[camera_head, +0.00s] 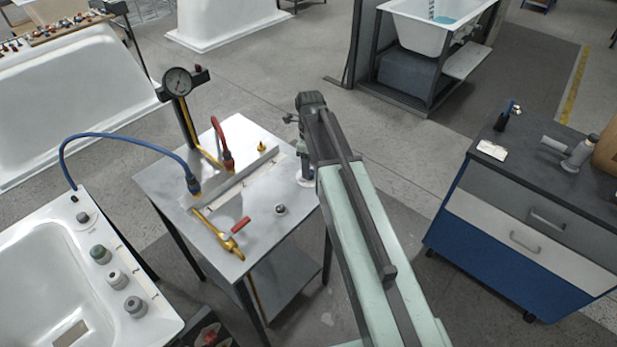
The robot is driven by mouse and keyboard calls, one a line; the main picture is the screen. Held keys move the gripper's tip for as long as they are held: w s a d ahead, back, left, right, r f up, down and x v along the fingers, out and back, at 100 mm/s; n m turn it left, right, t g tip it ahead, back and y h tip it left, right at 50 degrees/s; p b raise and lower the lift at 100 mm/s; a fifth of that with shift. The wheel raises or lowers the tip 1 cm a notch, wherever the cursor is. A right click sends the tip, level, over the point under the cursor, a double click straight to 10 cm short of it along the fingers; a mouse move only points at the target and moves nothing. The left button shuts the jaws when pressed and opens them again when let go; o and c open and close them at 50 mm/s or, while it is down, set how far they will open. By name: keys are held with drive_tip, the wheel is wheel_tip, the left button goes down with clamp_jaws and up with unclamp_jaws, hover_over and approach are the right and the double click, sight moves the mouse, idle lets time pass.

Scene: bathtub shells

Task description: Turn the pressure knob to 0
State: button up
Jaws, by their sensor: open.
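A steel work table (160,185) stands at centre left with a metal manifold bar (235,180) on it. A small round grey knob (280,209) sits on the table's right front part; I cannot read any marks on it, nor tell for certain that it is the pressure knob. A dial gauge (178,81) stands on a post behind the bar; its reading is too small to tell. My gripper (291,118) is at the far end of my pale green arm, above the table's right back corner, apart from the knob. It is open and mostly hidden by the dark wrist.
A blue hose (125,139) and a red hose (222,135) join the bar. A brass valve with a red handle (241,225) lies before it. A white tub (45,250) with several knobs is at left. A blue drawer cabinet (490,240) stands right, with clear floor between.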

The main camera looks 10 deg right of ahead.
wheel_tip(320, 180, down, 2)
drive_tip(key=shift+f+b, duration=0.2)
drive_tip(key=shift+b, duration=0.35)
drive_tip(key=shift+r, duration=0.1)
drive_tip(key=shift+c, duration=0.3)
